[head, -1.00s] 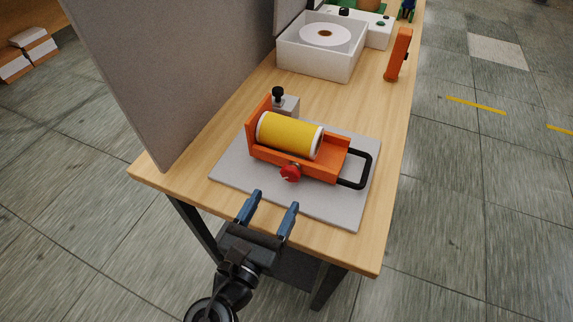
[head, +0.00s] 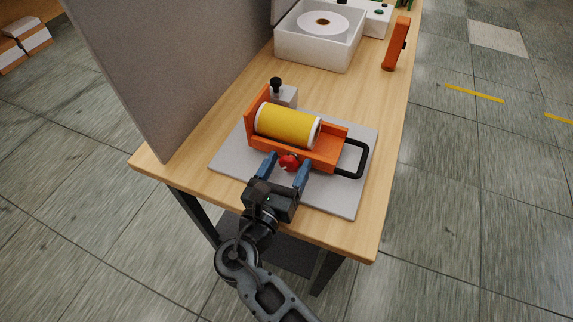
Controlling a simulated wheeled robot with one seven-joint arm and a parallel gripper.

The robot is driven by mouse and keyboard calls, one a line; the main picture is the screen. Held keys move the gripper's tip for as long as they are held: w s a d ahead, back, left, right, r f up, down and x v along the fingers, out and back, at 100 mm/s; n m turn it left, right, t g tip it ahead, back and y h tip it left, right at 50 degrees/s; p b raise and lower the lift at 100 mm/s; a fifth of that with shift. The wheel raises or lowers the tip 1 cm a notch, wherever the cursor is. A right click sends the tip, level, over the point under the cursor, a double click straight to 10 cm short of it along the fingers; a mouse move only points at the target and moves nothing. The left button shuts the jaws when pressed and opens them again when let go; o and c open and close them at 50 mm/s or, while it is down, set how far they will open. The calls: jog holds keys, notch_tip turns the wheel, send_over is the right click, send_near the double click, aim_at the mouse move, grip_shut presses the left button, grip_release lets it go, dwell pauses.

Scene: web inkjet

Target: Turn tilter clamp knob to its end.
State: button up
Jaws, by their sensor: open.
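The orange tilter (head: 324,151) stands on a grey base plate (head: 340,197) on the wooden table. A yellow roll (head: 287,126) with white ends lies in it. The red clamp knob (head: 289,162) is on the tilter's near side. My gripper (head: 289,165) is open, with one blue finger to the left of the knob and one to the right. I cannot tell whether either finger touches the knob. A black loop handle (head: 358,158) sticks out at the tilter's right end.
A grey block with a black knob (head: 283,95) stands behind the tilter. A grey partition (head: 180,70) rises along the table's left side. A white box (head: 318,50) and an orange upright part (head: 396,44) stand farther back. Bare tabletop (head: 350,92) lies between.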

jog(key=c, duration=1.1)
jog(key=shift+o, duration=0.2)
jog(key=m+b, duration=0.1)
jog(key=m, duration=0.1)
jog(key=m+b, duration=0.1)
jog(key=m, duration=0.1)
jog(key=shift+d+f+m, duration=0.1)
jog(key=shift+f+m, duration=0.1)
jog(key=shift+m, duration=0.1)
jog(key=shift+s+r+m+b, duration=0.1)
jog(key=shift+m+b, duration=1.35)
jog(key=shift+m, duration=0.85)
jog(key=o, duration=1.1)
jog(key=shift+c, duration=0.2)
